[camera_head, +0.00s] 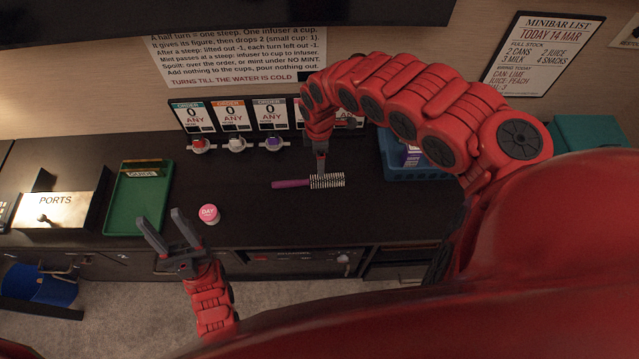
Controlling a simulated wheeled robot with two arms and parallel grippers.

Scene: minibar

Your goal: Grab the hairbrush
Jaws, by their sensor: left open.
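The hairbrush (292,183) lies on the dark counter, its purple handle pointing left and its pale bristled head to the right. My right gripper (321,170) points down at the back edge of the brush head. Its fingers are seen nearly edge-on, so I cannot tell whether they are apart or touching the brush. My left gripper (158,215) is open and empty near the counter's front edge, well left of the hairbrush.
A pink-topped "DAY" tub (209,213) stands near my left gripper. A green tray (123,216) and a "PORTS" box (58,212) are at the left. Order cards (231,116) with small cups line the back. A blue basket (398,166) stands right of the brush.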

